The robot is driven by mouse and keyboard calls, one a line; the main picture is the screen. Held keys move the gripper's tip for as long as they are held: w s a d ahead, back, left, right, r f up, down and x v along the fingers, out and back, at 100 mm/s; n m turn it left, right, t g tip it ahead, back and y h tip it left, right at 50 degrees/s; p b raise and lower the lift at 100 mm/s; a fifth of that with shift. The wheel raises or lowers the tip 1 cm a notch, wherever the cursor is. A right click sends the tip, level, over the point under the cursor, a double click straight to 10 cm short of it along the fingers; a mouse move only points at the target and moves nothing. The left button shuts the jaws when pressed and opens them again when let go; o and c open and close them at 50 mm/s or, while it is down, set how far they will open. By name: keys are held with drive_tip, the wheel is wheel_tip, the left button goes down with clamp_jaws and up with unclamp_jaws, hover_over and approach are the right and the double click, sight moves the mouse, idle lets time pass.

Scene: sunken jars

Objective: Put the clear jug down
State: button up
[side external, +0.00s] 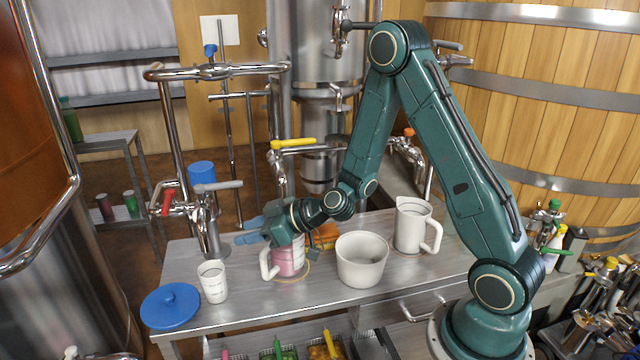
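The clear jug (291,262), with pink contents and a white handle on its left, is at the middle of the steel table. Its base appears at or very near the table top; I cannot tell if it touches. The gripper body hides the upper part of the jug. Two finger parts show, but whether they are open or shut on the jug is not clear.
A white bowl (361,260) stands close right of the jug, with a white pitcher (411,226) beyond. An orange thing (326,236) is behind. A white cup (213,282) and a blue lid (171,305) are left. The steel table (240,309) is bare along its front.

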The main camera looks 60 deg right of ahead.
drive_tip(key=s+a+r+n+g, duration=0.2)
drive_tip(key=s+a+r+g, duration=0.2)
drive_tip(key=s+r, duration=0.6)
drive_tip(key=s+d+r+m+g+h, duration=0.1)
drive_tip(key=s+d+r+m+h, duration=0.1)
drive_tip(key=s, duration=0.7)
drive_tip(key=s+d+r+m+g+h, duration=0.1)
drive_tip(key=s+d+r+m+h, duration=0.1)
drive_tip(key=s, duration=0.8)
wheel_tip(320, 180, up, 3)
drive_tip(key=shift+s+d+f+m+g+h, duration=0.15)
drive_tip(key=shift+d+m+g+h, duration=0.15)
drive_tip(key=shift+d+m, duration=0.65)
drive_tip(key=shift+o, duration=0.2)
drive_tip(key=shift+a+m, duration=0.15)
drive_tip(key=shift+m, duration=0.1)
